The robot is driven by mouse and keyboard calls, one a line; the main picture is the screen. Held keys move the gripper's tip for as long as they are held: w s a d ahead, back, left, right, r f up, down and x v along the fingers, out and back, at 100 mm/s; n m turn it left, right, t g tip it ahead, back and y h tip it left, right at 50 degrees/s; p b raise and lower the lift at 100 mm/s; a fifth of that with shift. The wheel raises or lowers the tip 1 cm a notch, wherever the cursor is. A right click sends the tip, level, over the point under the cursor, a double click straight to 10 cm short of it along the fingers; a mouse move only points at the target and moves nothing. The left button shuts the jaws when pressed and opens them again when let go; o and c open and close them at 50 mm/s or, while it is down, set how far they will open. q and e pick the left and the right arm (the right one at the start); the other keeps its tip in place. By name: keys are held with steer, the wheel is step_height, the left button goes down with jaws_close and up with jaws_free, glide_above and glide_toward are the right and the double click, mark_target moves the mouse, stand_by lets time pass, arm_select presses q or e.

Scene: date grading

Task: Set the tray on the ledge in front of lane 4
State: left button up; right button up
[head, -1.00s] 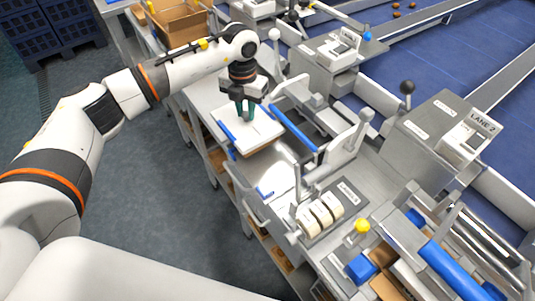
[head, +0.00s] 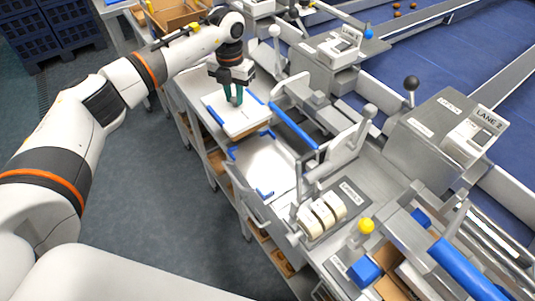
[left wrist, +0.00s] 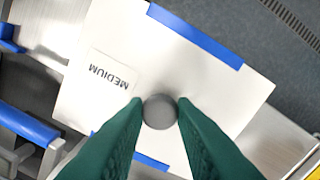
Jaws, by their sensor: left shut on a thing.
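The tray (head: 248,122) is a flat white board with blue edge strips and a round grey knob (left wrist: 160,111). A label on it reads MEDIUM, upside down in the left wrist view. My left gripper (head: 234,98) points down, its green fingers shut on the knob. The tray appears raised above the bench, beyond a bare pale surface with blue corner guides (head: 264,193). No lane 4 sign is readable. My right gripper is not in view.
The LANE 2 station (head: 450,130) with a black-knobbed lever stands at right. Another lane sign (head: 342,42) is too small to read surely. Blue belts lie behind. A cardboard box (head: 172,15) sits at the far end. Grey floor is open at left.

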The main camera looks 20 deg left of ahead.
arm_select(q)
steer(key=shift+w+a+b, duration=0.6)
steer(key=shift+w+a, duration=0.65)
steer(key=shift+a, duration=0.25)
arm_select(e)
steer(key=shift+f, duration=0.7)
arm_select(q)
steer(key=shift+a+r, duration=0.1)
